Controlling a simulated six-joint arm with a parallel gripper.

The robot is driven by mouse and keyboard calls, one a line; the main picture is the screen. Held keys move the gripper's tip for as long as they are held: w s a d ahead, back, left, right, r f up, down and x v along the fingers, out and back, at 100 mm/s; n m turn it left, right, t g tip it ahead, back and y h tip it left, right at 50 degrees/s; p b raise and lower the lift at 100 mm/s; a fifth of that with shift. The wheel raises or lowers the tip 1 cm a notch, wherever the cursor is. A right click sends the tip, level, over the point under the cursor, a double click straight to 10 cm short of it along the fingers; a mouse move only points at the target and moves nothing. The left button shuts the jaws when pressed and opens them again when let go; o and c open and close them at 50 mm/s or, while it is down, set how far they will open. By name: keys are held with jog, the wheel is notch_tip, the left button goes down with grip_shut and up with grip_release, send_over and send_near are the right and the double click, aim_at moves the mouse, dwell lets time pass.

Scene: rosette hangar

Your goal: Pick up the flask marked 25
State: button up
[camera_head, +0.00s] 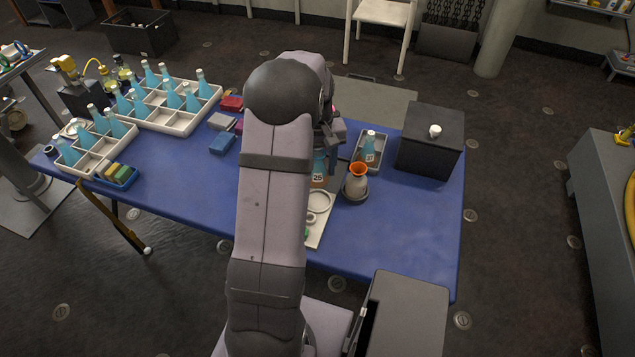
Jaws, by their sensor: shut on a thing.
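The flask marked 25 (318,168) holds blue liquid and stands roughly upright near the middle of the blue table, partly hidden behind my arm. Its label faces the camera. My gripper (326,143) is at the upper part of this flask, shut on it. My arm hides most of the fingers and the flask's neck. I cannot tell whether the flask's base touches the surface under it.
A small grey tray (378,163) with another blue flask (368,146) stands just right. An orange-rimmed vessel (356,184) and a pale plate with rings (316,236) are close by. A black box (430,150) stands farther right. Divided trays (178,122) of blue flasks are left.

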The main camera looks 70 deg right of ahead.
notch_tip(320, 180, up, 8)
jog(key=shift+r+b, duration=0.15)
jog(key=shift+b, duration=0.3)
